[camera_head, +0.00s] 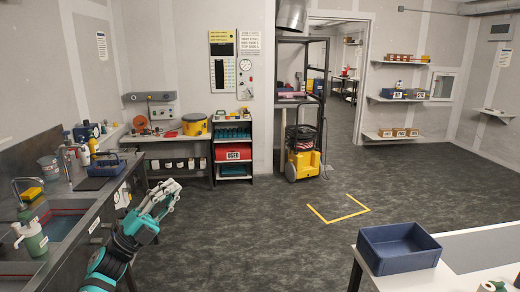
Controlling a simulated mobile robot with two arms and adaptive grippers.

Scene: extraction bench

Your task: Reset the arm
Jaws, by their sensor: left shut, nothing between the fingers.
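My left arm, teal and dark grey, comes in at the lower left. My left gripper (172,187) is raised over the dark floor, just right of the left bench's edge. Its fingers look shut and hold nothing. It is apart from the bench and from every object. My right arm and gripper do not show.
The left bench (110,192) carries a sink, a green bottle (32,238) and a blue tray (104,164). At right, a white table (352,244) holds an empty blue bin (397,247). A yellow machine (303,162) stands behind. The middle floor is clear.

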